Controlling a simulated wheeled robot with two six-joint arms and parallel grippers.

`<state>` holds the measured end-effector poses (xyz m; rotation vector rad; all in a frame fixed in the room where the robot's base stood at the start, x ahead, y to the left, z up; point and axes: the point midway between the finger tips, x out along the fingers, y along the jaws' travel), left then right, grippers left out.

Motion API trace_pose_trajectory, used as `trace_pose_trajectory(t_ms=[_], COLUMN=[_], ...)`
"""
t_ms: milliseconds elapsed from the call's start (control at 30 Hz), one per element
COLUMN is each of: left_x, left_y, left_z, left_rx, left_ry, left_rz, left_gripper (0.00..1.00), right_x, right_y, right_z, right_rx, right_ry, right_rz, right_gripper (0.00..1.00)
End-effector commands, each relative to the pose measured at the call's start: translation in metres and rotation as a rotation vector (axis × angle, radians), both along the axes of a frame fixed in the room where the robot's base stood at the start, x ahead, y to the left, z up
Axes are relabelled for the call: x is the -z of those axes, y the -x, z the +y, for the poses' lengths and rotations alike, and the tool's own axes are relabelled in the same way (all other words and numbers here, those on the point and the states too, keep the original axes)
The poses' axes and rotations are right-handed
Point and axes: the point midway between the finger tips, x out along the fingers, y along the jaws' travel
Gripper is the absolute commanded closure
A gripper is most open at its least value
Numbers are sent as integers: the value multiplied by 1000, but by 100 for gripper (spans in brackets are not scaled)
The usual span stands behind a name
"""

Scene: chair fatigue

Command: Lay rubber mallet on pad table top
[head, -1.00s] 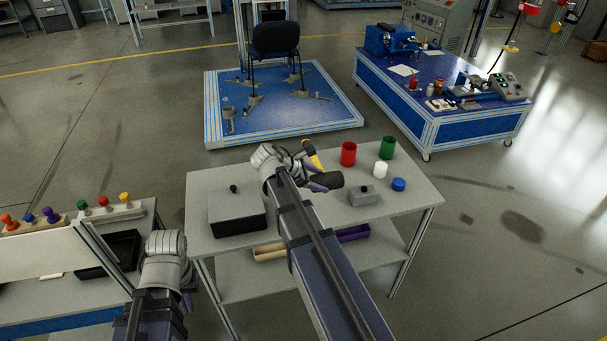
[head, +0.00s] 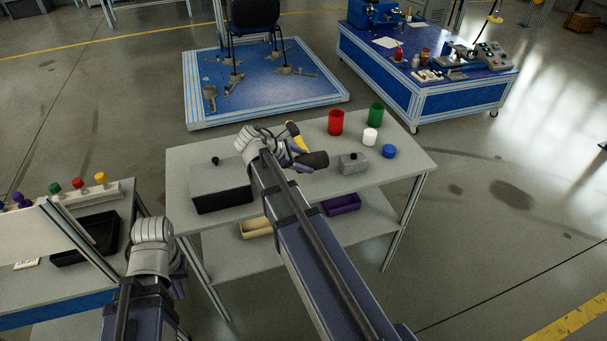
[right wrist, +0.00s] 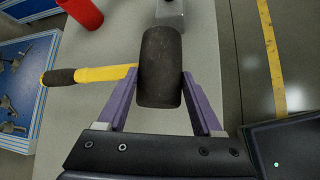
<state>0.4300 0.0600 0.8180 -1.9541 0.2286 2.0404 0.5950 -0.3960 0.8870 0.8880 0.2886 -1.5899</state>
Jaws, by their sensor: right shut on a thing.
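The rubber mallet has a black head (head: 314,160) and a yellow handle (head: 297,138). My right gripper (head: 290,165) is shut on the black head. In the right wrist view, the head (right wrist: 160,68) sits between the purple fingers, and the handle (right wrist: 105,73) points left to its dark grip. The mallet is over the grey table top (head: 290,190), which I take as the pad table's; whether they touch is unclear. My left gripper (head: 178,285) hangs low left of this table, mostly hidden by its wrist, with its jaws unclear.
A black box (head: 222,188) stands left of the mallet. A grey block (head: 353,163), a red cup (head: 336,122), a green cup (head: 375,113), a white cylinder (head: 370,137) and a blue cylinder (head: 389,151) stand right. The right front of the top is bare.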

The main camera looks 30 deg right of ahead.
Motion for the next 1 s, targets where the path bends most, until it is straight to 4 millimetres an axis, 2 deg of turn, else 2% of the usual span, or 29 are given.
trace_pose_trajectory(t_ms=[167,433,767,800,1000], left_x=[7,37,36,37,36], left_y=[0,0,0,0,0], left_z=[0,0,0,0,0], left_rx=[0,0,1,1,0], left_ry=[0,0,0,0,0], left_rz=[0,0,0,0,0], left_gripper=[100,100,100,100,100], right_x=[7,37,36,37,36], right_y=[0,0,0,0,0], right_z=[0,0,0,0,0], right_rx=[0,0,0,0,0], right_ry=[2,2,1,0,0], right_rz=[0,0,0,0,0], right_gripper=[100,100,100,30,8])
